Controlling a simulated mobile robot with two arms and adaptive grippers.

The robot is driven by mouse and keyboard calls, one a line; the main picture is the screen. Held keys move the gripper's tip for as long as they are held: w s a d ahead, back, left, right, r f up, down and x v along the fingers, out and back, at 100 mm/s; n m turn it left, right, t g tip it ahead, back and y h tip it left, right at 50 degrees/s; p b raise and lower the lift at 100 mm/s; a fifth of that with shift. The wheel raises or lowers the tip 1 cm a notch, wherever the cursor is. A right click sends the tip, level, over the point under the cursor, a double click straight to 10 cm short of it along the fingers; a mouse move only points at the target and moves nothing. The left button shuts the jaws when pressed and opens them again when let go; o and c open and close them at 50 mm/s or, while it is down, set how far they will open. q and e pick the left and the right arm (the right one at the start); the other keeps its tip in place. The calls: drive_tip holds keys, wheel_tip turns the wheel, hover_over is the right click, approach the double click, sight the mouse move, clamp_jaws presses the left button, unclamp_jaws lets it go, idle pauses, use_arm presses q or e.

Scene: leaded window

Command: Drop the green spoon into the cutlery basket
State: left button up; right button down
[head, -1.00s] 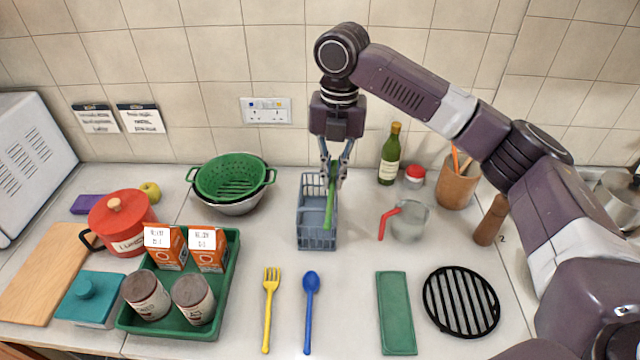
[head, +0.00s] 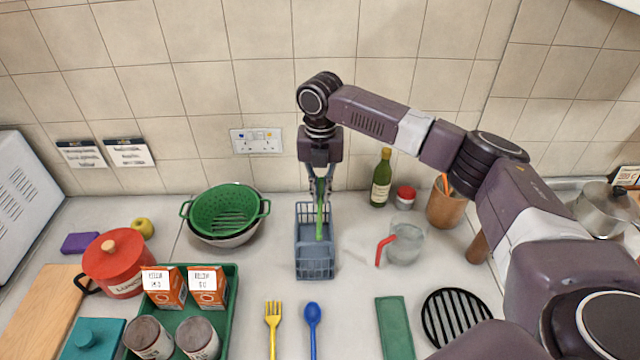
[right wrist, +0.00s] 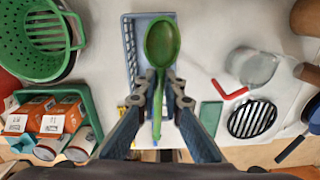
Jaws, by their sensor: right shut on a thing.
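The green spoon (head: 320,222) is held upright-looking in my right gripper (head: 319,194), over the grey-blue cutlery basket (head: 315,275). In the right wrist view, the right gripper (right wrist: 162,82) is shut on the spoon's handle. The spoon's bowl (right wrist: 161,42) points to the top of that picture and the handle runs down between the fingers. The basket (right wrist: 130,45) lies beneath the spoon there, partly hidden by spoon and fingers. Whether the spoon's lower end is inside the basket or just above it, I cannot tell. My left gripper is not in view.
A yellow fork (head: 272,325) and blue spoon (head: 312,325) lie in front of the basket. A green colander (head: 225,208) stands left. A glass jug with red handle (head: 405,245) and a bottle (head: 381,180) stand right. A green tray (head: 232,300) sits front left.

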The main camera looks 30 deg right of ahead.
sight(320, 196)
drive_tip(key=shift+f, duration=0.3)
drive_tip(key=c, duration=2)
unclamp_jaws()
drive_tip(key=shift+r, duration=0.25)
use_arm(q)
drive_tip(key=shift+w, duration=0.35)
use_arm(e)
wheel_tip(320, 196, up, 12)
drive_tip(key=shift+f, duration=0.2)
